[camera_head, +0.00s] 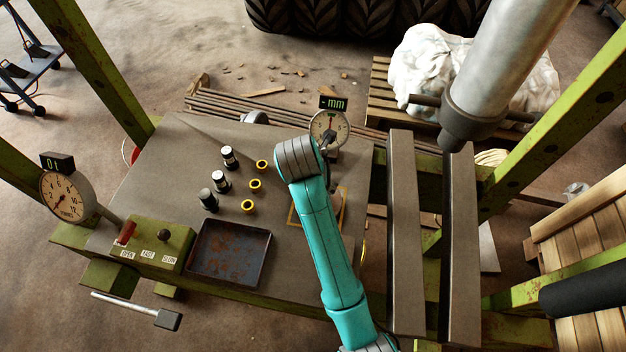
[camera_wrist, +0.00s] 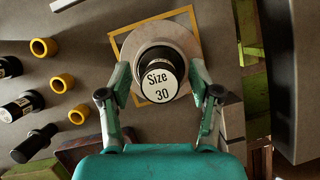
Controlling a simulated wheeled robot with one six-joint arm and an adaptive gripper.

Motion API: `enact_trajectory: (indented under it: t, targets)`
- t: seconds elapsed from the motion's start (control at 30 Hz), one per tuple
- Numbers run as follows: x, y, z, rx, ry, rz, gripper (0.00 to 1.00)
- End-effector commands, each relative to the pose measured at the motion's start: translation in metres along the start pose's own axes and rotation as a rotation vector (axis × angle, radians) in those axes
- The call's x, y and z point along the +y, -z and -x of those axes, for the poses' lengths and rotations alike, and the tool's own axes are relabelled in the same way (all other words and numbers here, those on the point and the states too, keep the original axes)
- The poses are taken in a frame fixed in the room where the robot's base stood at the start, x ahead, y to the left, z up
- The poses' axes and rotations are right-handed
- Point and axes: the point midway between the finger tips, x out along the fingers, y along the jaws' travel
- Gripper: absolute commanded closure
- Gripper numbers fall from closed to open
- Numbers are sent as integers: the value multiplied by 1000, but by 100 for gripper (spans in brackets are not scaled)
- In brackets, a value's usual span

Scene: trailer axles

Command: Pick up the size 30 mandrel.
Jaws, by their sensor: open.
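The size 30 mandrel (camera_wrist: 161,82) shows in the wrist view with its white end, marked "Size 30", facing the camera. It is on a round grey disc (camera_wrist: 184,40) inside a yellow square outline (camera_wrist: 186,11). My gripper (camera_wrist: 160,73) is open, with one finger on each side of the mandrel. I cannot tell whether either finger touches it. In the head view my teal arm hides the mandrel and the gripper; part of the yellow outline (camera_head: 292,216) shows beside the arm.
Three black-and-white mandrels (camera_head: 221,181) and three yellow rings (camera_head: 255,185) are on the plate to the left. A rusty tray (camera_head: 229,252) and control box (camera_head: 152,244) are nearer. A dial gauge (camera_head: 329,127) stands behind. Steel beams (camera_head: 404,230) and the press ram (camera_head: 500,75) are right.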

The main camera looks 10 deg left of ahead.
Motion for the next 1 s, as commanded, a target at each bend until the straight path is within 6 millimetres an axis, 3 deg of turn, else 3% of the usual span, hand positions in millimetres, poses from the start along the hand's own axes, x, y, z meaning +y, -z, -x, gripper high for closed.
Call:
enact_trajectory:
  t: [0.33, 0.6, 1.0]
  targets:
    - [-5, 4, -6, 0, -1, 2, 37]
    - [-5, 4, -6, 0, -1, 2, 100]
    - [-2, 1, -2, -2, -2, 1, 100]
